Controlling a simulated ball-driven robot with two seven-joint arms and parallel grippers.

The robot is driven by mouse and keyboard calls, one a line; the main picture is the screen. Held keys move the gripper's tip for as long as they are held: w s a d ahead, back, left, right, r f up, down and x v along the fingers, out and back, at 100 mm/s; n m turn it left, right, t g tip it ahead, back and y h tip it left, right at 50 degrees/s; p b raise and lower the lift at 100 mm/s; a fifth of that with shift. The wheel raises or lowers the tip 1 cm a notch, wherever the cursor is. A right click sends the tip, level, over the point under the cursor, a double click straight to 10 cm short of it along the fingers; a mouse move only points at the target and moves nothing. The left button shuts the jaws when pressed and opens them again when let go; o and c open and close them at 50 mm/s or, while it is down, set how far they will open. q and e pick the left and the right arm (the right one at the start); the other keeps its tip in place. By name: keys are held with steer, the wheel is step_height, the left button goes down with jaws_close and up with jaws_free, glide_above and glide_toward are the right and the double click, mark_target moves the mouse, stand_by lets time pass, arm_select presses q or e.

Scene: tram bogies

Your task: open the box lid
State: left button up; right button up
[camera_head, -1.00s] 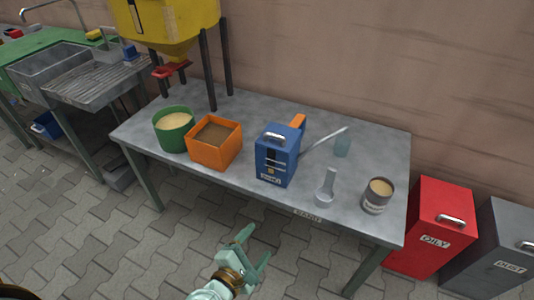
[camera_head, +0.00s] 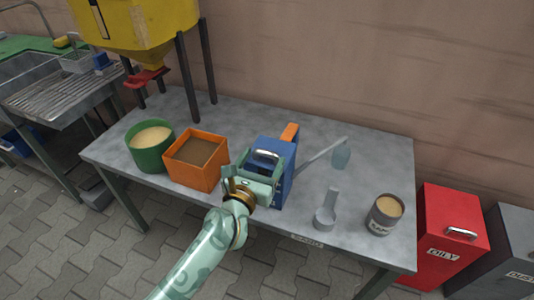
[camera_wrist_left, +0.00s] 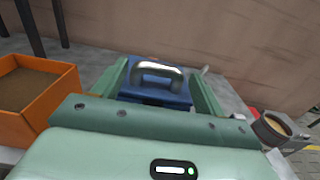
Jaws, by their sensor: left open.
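The blue box (camera_head: 289,176) stands upright on the grey table, and its lid looks closed. A silver handle (camera_head: 266,154) arches over its top. My left gripper (camera_head: 262,167) is open at the near side of the box top and hides much of the box's front. In the left wrist view, the silver handle (camera_wrist_left: 158,69) shows between the two spread green fingers, with the blue top (camera_wrist_left: 150,89) below it. I cannot tell whether a finger touches the box. My right gripper is not in view.
An orange bin (camera_head: 196,174) and a green pot (camera_head: 149,158) stand left of the box. A red OILY bin (camera_head: 445,222) stands beyond the table (camera_head: 365,160).

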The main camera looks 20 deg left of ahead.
mark_target(265, 156)
arm_select(q)
steer(key=shift+w+f, duration=0.1)
steer(key=shift+w, duration=1.55)
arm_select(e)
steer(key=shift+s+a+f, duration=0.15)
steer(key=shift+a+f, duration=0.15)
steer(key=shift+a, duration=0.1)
